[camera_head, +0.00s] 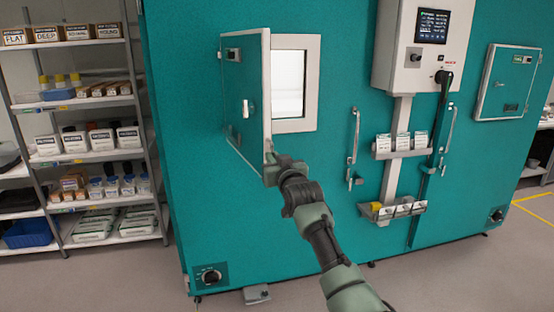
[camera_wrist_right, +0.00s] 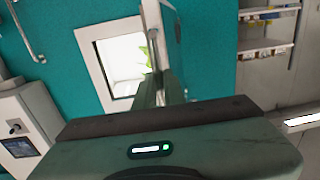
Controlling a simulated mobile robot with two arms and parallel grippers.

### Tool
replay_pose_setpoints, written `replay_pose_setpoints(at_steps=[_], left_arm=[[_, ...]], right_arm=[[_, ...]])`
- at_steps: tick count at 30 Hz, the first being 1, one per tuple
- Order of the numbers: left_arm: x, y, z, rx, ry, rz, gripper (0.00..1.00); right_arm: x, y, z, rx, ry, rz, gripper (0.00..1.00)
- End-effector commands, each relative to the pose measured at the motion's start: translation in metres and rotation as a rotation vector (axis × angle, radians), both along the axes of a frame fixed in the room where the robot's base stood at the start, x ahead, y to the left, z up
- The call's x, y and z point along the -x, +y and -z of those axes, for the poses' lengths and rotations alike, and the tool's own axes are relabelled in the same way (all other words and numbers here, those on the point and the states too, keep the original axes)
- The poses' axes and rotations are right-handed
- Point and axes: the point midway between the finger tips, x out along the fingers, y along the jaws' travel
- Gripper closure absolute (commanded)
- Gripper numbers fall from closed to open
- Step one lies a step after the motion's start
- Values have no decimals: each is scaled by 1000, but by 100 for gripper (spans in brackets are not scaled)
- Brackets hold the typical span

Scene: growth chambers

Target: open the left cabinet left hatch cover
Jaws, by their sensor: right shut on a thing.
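The left hatch cover (camera_head: 241,100) of the teal cabinet stands swung out from the wall, hinged on its left side, and is seen at a steep angle. The bright hatch opening (camera_head: 288,84) with its pale frame shows behind it. My right gripper (camera_head: 270,162) is shut on the cover's free edge, near its lower corner. In the right wrist view the cover (camera_wrist_right: 155,32) is nearly edge-on between my fingers (camera_wrist_right: 162,88), and the opening (camera_wrist_right: 126,62) is beside it. The exact contact is partly hidden. My left gripper is out of view.
A shelf rack (camera_head: 93,157) with boxes and bottles stands left of the cabinet (camera_head: 190,200). A control panel (camera_head: 422,50), a door handle (camera_head: 354,145) and small holders (camera_head: 402,146) are to the right. A second, closed hatch cover (camera_head: 507,82) is farther right.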

Motion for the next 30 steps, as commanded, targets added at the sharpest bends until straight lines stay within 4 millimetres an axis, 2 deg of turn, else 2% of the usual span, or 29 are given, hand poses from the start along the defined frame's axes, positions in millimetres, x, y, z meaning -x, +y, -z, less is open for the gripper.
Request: replay_pose_setpoints(at_steps=[1, 6, 7, 8, 22, 30], left_arm=[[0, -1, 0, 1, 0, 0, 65], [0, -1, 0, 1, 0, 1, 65], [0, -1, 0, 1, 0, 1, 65], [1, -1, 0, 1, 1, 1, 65], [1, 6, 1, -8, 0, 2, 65], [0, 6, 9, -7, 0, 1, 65]], right_arm=[[1, 2, -10, -5, -17, -3, 100], [1, 2, -10, -5, -17, -3, 100], [1, 2, -10, -5, -17, -3, 85], [1, 2, -10, -5, -17, -3, 82], [3, -1, -3, -3, -7, -1, 82], [27, -7, -1, -4, -7, -2, 82]])
